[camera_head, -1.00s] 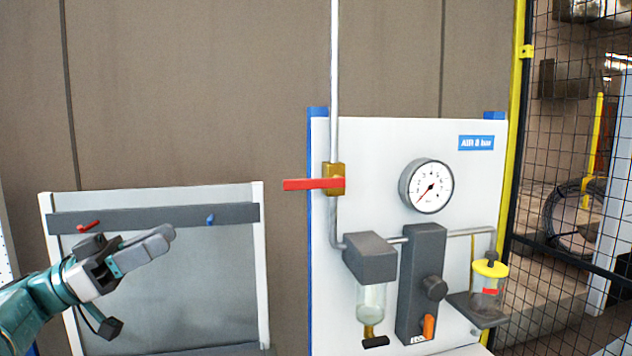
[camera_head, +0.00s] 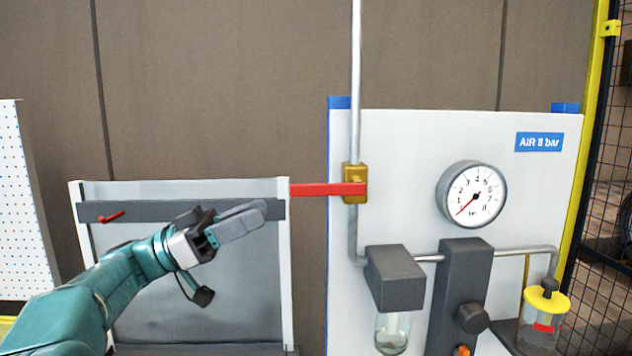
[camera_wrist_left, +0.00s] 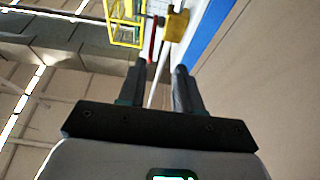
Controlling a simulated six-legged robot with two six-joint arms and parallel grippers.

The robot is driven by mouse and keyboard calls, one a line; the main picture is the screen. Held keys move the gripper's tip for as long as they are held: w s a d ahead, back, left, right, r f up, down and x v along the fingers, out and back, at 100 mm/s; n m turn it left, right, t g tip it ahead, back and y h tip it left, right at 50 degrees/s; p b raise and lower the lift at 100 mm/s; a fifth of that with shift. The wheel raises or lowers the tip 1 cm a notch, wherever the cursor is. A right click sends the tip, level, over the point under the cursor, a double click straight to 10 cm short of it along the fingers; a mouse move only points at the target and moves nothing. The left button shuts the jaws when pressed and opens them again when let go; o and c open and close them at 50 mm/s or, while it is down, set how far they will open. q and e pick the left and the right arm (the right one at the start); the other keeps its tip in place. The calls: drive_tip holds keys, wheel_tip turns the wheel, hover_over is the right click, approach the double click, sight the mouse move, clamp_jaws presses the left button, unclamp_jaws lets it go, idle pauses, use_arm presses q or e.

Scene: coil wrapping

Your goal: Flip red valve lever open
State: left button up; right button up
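The red valve lever (camera_head: 327,189) lies level, pointing left from the brass valve body (camera_head: 354,184) on the vertical pipe (camera_head: 356,90). My left gripper (camera_head: 262,212) is left of the lever's free end and a little lower, and does not appear to touch it. In the left wrist view my left gripper (camera_wrist_left: 159,70) has its two fingers apart with nothing held between them. The red lever (camera_wrist_left: 151,42) and yellow valve body (camera_wrist_left: 175,25) show beyond the fingertips. My right gripper is not in view.
A white panel (camera_head: 400,140) carries a pressure gauge (camera_head: 471,195) reading near zero, a dark filter block (camera_head: 395,277) and a yellow-capped jar (camera_head: 546,300). A grey board (camera_head: 240,290) with a dark rail stands behind my left arm. A yellow-framed mesh fence is at right.

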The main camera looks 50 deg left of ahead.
sight(311, 190)
use_arm(q)
drive_tip(key=p+x, duration=0.1)
drive_tip(key=x, duration=0.2)
drive_tip(key=p+x, duration=0.1)
drive_tip(key=x, duration=0.2)
drive_tip(key=p+x, duration=0.1)
drive_tip(key=x, duration=0.2)
drive_tip(key=shift+d+r, duration=0.4)
drive_tip(key=shift+r, duration=0.05)
drive_tip(key=shift+s+d+r, duration=0.35)
drive_tip(key=shift+s+d, duration=0.05)
drive_tip(key=shift+d, duration=0.15)
drive_tip(key=shift+w+a+f, duration=0.15)
drive_tip(key=shift+w, duration=0.1)
drive_tip(key=shift+w+a+f, duration=0.15)
drive_tip(key=shift+w, duration=0.15)
drive_tip(key=shift+c, duration=1.2)
clamp_jaws()
drive_tip(key=shift+s+d, duration=0.25)
drive_tip(key=shift+w+a, duration=0.1)
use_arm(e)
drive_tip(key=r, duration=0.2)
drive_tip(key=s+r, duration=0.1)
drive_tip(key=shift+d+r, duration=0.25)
